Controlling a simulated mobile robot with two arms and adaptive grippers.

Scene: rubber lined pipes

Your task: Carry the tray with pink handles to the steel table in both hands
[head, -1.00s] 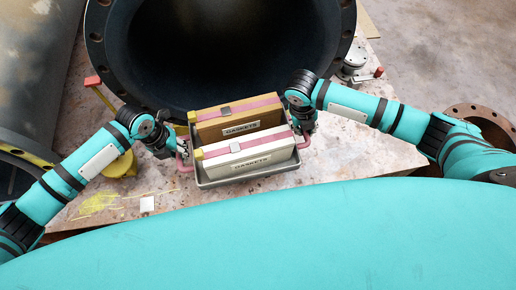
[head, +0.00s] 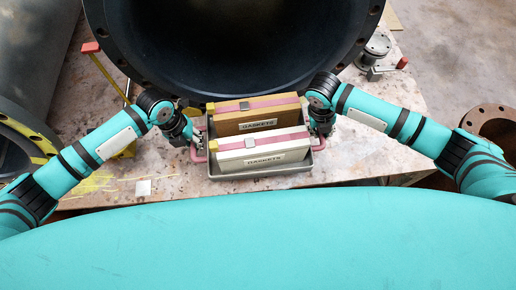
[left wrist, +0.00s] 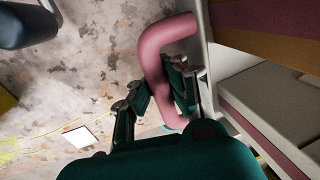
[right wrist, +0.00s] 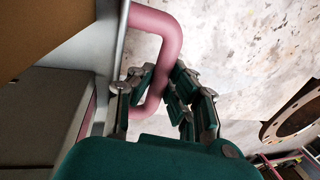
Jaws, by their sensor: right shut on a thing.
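The grey metal tray (head: 262,169) with pink handles stands on the speckled table and holds two gasket boxes, one brown (head: 257,113) and one white (head: 262,151). My left gripper (head: 196,140) is at the left pink handle (head: 198,152). In the left wrist view its fingers (left wrist: 155,88) lie on both sides of that handle (left wrist: 152,66), but whether they press on it is unclear. The steel table cannot be made out.
A large dark flanged pipe (head: 235,50) lies right behind the tray. A metal fitting with a red end (head: 378,60) stands at the back right. A rusty flange (head: 490,124) is at far right.

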